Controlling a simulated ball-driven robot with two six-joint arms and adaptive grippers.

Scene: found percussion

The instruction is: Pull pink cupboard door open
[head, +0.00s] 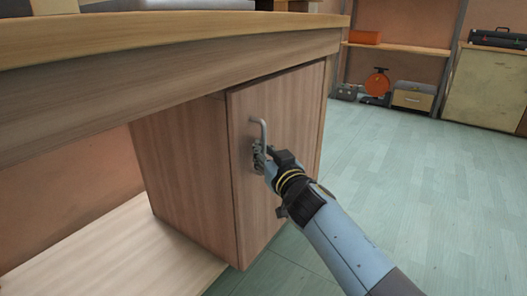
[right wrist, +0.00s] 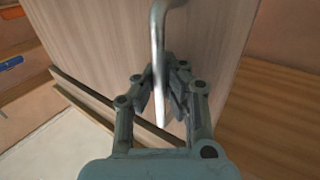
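The pink-brown wooden cupboard door (head: 277,185) is under the desk in the head view. I cannot tell whether it stands slightly ajar. A grey metal bar handle (head: 263,132) is mounted upright near the door's left edge. My right gripper (head: 259,157) is at the lower part of this handle, its arm coming from the lower right. In the right wrist view, the handle (right wrist: 159,45) runs between the two fingers of the gripper (right wrist: 161,92), which are drawn in close on both sides of it. My left gripper is in neither view.
The desk top (head: 170,30) overhangs the cupboard. Open floor (head: 410,180) lies to the right. A shelf (head: 400,48), an orange round object (head: 377,83) and a pale cabinet (head: 485,88) stand along the back wall.

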